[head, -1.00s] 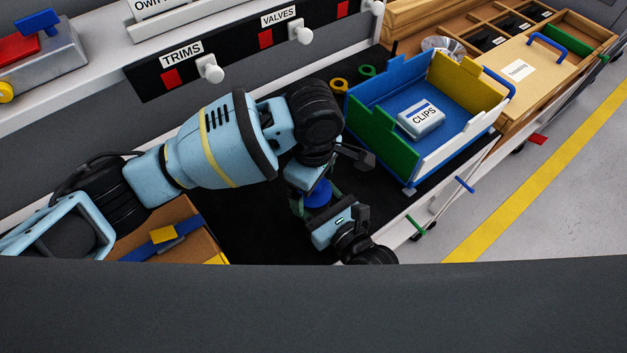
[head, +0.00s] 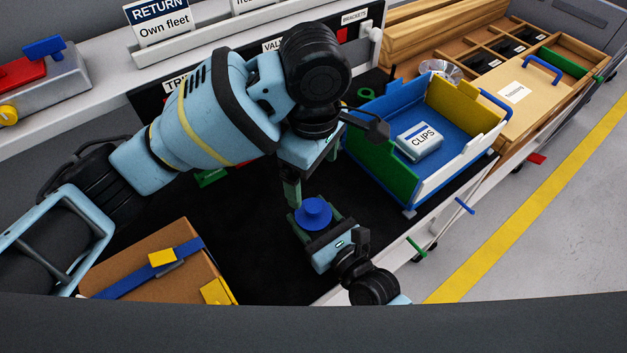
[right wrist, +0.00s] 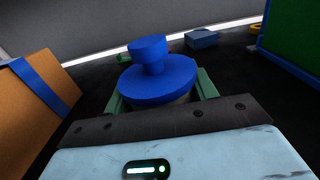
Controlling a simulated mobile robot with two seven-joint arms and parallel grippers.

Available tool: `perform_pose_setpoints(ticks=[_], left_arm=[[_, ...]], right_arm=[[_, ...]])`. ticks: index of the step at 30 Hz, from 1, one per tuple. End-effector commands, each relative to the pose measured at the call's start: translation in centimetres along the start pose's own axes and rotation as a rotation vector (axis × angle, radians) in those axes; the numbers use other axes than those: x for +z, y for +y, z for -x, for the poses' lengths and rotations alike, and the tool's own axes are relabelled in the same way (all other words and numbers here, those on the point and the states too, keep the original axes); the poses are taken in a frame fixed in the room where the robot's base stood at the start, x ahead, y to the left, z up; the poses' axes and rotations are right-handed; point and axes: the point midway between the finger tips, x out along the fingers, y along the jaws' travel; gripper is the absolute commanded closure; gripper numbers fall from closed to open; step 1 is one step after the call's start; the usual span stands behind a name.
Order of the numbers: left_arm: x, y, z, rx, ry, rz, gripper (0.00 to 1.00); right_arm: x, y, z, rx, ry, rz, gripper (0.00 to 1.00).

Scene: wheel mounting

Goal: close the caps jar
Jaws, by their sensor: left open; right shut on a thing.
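The jar shows mainly as its round blue cap with a raised knob (head: 314,212). In the right wrist view the cap (right wrist: 157,78) sits on top of a greyish jar body (right wrist: 178,101), which is mostly hidden. Whether the cap is fully seated I cannot tell. My right gripper (head: 316,222) is shut on the jar, its green fingers on either side below the cap. My left gripper (head: 312,181) is open and empty, above and just behind the cap, apart from it.
A blue, green, yellow and white bin (head: 376,152) holding a CLIPS pack (head: 418,141) stands to the right. A brown box with a blue strap (head: 150,262) lies at the left front. The black mat (head: 262,235) between is mostly clear.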

Motion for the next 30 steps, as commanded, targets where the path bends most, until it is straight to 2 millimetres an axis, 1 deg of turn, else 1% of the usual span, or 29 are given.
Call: perform_pose_setpoints(ticks=[4,11,12,17,18,26,30], left_arm=[[0.0,0.0,0.5,-0.001,0.000,0.001,0.09],[0.0,0.0,0.5,-0.001,0.000,0.001,0.09],[0.0,0.0,0.5,-0.001,0.000,0.001,0.09],[0.0,0.0,0.5,-0.001,-0.001,0.001,0.09],[0.0,0.0,0.5,-0.001,-0.001,0.001,0.09],[0.0,0.0,0.5,-0.002,-0.001,0.001,0.09],[0.0,0.0,0.1,-0.006,-0.003,0.001,0.09]], right_arm=[[0.0,0.0,0.0,0.000,0.001,0.000,0.84],[0.0,0.0,0.0,0.000,0.001,0.000,0.84],[0.0,0.0,0.0,0.000,0.001,0.000,0.41],[0.0,0.0,0.0,0.000,0.001,0.000,0.20],[0.0,0.0,0.0,0.000,0.001,0.000,0.18],[0.0,0.0,0.1,0.000,0.001,0.000,0.18],[-0.2,0.0,1.3,0.000,0.003,-0.001,0.18]])
